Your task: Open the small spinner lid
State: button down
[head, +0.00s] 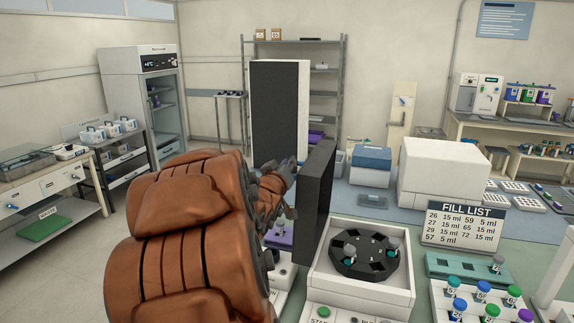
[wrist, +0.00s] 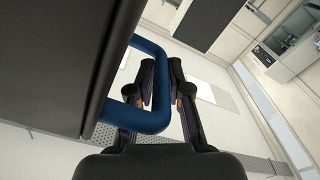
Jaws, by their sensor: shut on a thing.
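The small spinner (head: 322,289) is a white box, and its black rotor (head: 363,256) shows uncovered from above. Its dark lid (head: 318,205) stands upright along the spinner's left side. In the wrist view the lid (wrist: 45,60) fills the left as a dark panel with a blue loop handle (wrist: 148,118). My gripper (wrist: 162,68) is shut on this handle, its fingers around the bar. In the head view my gripper (head: 280,178) is just left of the lid, partly hidden by my arm, and the handle is hidden there.
A tall dark-faced white panel (head: 279,110) stands behind the lid. To the right are a fill list sign (head: 464,225), a rack of capped tubes (head: 480,295) and a white machine (head: 442,172). The floor at left, between shelf and arm, is clear.

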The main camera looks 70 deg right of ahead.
jog(key=c, duration=1.4)
grip_release()
jog(key=f, duration=0.3)
jog(key=shift+s+a+f+y, duration=0.15)
jog(key=shift+s+f+y, duration=0.2)
jog(key=shift+f+y, duration=0.05)
jog(key=shift+o, duration=1.1)
jog(key=shift+a+r, duration=0.15)
jog(key=shift+r, duration=0.6)
jog(key=r, duration=0.2)
jog(key=d+r, duration=0.1)
jog(key=r, duration=0.1)
jog(key=shift+d+r, duration=0.2)
jog(key=shift+r, duration=0.15)
jog(key=shift+h, duration=0.4)
jog(key=r, duration=0.2)
jog(key=a+r, duration=0.1)
jog(key=r, duration=0.4)
jog(key=shift+w+a, duration=0.2)
jog(key=shift+w, duration=0.05)
jog(key=shift+r, duration=0.1)
jog(key=shift+w, duration=0.1)
